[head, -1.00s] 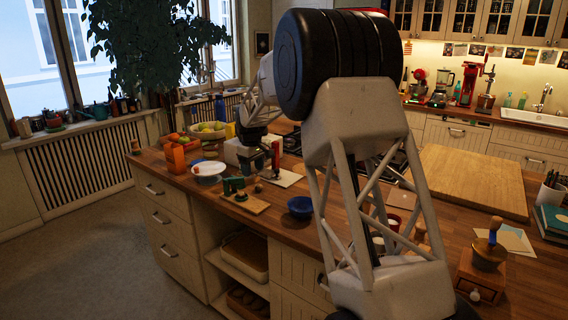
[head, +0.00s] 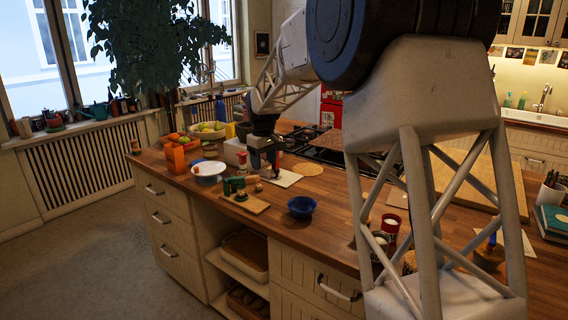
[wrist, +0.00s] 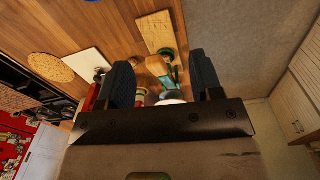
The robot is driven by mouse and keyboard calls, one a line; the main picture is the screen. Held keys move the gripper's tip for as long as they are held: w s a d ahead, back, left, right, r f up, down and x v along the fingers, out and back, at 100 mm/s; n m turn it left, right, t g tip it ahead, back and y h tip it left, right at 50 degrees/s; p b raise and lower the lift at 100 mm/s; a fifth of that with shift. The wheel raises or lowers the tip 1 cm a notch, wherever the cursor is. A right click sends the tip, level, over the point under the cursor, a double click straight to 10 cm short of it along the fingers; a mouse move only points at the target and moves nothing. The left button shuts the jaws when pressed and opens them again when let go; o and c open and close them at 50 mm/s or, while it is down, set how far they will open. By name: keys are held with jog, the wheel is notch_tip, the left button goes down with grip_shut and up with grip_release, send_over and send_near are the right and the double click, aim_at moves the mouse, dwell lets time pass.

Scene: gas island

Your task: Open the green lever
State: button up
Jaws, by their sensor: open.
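The green lever device (head: 233,186) sits at the left end of a small wooden board (head: 258,208) near the counter's front edge. My gripper (head: 265,163) is above the counter, behind and to the right of the device in the head view. In the wrist view my gripper (wrist: 163,85) is open, with two dark fingers apart. I see no contact with the device. Its lower parts are partly hidden.
An orange container (head: 175,158) and fruit bowl (head: 208,130) stand farther left.

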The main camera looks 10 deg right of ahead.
jog(key=s+d+r+m, duration=0.1)
jog(key=s+d+r, duration=0.1)
jog(key=s, duration=0.5)
jog(key=s+d+r+m, duration=0.1)
jog(key=s+d+r, duration=0.1)
jog(key=s, duration=0.5)
jog(key=shift+d+r+t, duration=0.3)
jog(key=shift+d+r, duration=0.05)
jog(key=shift+r, duration=0.2)
jog(key=n+g, duration=0.1)
jog(key=n, duration=0.2)
send_over(252, 176)
notch_tip(252, 176, down, 8)
jog(key=shift+w+f, duration=0.15)
jog(key=shift+f, duration=0.05)
jog(key=shift+f, duration=0.1)
jog(key=shift+f, duration=3.85)
